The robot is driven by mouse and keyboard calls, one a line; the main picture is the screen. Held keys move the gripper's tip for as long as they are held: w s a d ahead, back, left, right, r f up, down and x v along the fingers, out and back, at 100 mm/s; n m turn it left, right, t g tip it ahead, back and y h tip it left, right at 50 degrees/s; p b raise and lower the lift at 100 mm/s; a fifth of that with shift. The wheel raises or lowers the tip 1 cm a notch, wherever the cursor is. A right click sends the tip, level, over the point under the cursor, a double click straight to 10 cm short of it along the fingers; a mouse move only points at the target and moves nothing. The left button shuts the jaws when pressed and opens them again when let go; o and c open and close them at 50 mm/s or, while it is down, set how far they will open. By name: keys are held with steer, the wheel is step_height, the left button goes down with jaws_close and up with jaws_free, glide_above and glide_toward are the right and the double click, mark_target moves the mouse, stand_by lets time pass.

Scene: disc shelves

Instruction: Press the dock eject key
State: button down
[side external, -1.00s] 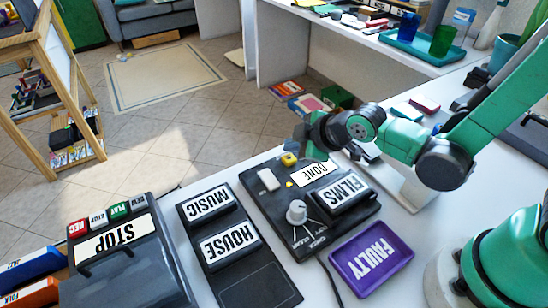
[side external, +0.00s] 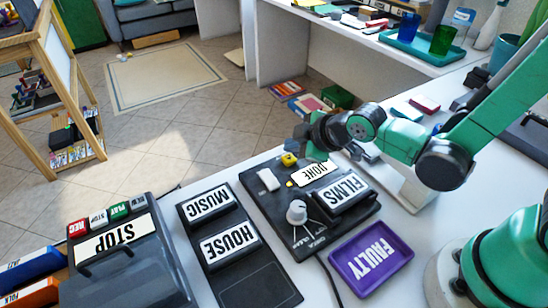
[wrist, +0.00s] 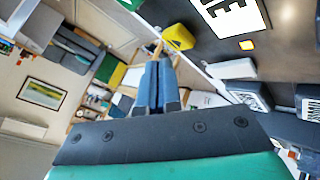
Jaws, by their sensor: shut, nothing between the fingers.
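The dock (side external: 262,206) is a black panel with a DONE plate (side external: 314,174), a FILMS block (side external: 345,193), a grey knob (side external: 297,211) and a small lit yellow lamp (side external: 290,184). A yellow key (side external: 289,159) and a white key (side external: 268,180) stand near its far edge; I cannot read an eject mark on either. My gripper (side external: 303,140) is shut and empty by the yellow key. In the wrist view the closed fingertips (wrist: 157,60) appear just beside the yellow key (wrist: 180,37); contact cannot be told. The white key (wrist: 232,69) is to their right.
A black rack with MUSIC and HOUSE blocks (side external: 229,245) stands left of the dock. A STOP machine (side external: 118,240) with coloured keys is at the far left. A purple FAULTY tray (side external: 371,258) lies in front of the dock.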

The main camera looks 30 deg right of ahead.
mark_target(293, 159)
steer(key=shift+r, duration=2.5)
steer(key=shift+s+d+r+m, duration=0.15)
steer(key=shift+d+r+m, duration=0.1)
steer(key=shift+d+m, duration=0.15)
steer(key=s+d+r+m+g+h, duration=0.2)
steer(key=s+d+r+m, duration=0.1)
steer(key=s+d+m, duration=0.4)
steer(key=s+m, duration=0.1)
steer(key=m, duration=0.2)
steer(key=shift+d+r+m, duration=0.3)
